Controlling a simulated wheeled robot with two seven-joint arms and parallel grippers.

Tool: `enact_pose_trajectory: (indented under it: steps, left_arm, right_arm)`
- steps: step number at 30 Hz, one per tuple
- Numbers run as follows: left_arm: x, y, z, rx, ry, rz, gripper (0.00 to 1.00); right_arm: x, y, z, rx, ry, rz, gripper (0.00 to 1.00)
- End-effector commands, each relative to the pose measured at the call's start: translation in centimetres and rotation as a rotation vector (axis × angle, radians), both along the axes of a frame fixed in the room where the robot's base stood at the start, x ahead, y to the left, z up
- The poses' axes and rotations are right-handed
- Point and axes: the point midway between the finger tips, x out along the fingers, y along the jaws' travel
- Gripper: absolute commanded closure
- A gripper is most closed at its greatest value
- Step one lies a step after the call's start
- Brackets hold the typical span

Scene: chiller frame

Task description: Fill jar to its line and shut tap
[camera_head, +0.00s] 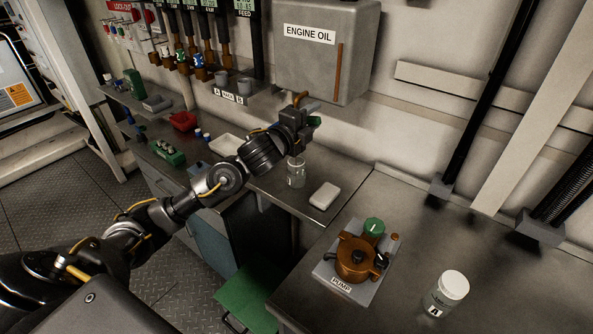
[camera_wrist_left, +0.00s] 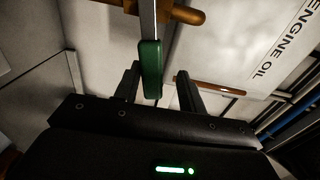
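The engine oil tank (camera_head: 322,62) hangs on the wall, with a brass tap (camera_head: 299,97) at its lower left. The tap's green handle (camera_head: 315,121) shows just beside my left gripper (camera_head: 305,122). In the left wrist view, the green handle (camera_wrist_left: 150,70) lies between the two spread fingers of my left gripper (camera_wrist_left: 158,88), with a gap on its right side. A small clear jar (camera_head: 296,174) stands upright on the bench below the gripper. Its line and oil level are too small to tell. My right gripper is not in view.
A white block (camera_head: 325,195) lies right of the jar. A pump (camera_head: 357,258) on a grey plate and a white-lidded jar (camera_head: 447,291) stand on the nearer bench. The right bench has free room.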

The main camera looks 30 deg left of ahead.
Motion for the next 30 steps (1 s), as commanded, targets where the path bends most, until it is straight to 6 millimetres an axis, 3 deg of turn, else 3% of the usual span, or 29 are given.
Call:
enact_pose_trajectory:
  steps: [9, 14, 30]
  left_arm:
    - [0.0, 0.0, 1.6, 0.0, -0.002, 0.0, 0.6]
    - [0.0, 0.0, 1.1, 0.0, -0.001, 0.0, 0.6]
    - [0.0, 0.0, -3.0, -0.001, 0.0, 0.0, 0.6]
  right_arm:
    - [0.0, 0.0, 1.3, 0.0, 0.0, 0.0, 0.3]
    - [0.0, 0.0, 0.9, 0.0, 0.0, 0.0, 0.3]
    - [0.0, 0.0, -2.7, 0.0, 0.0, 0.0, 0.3]
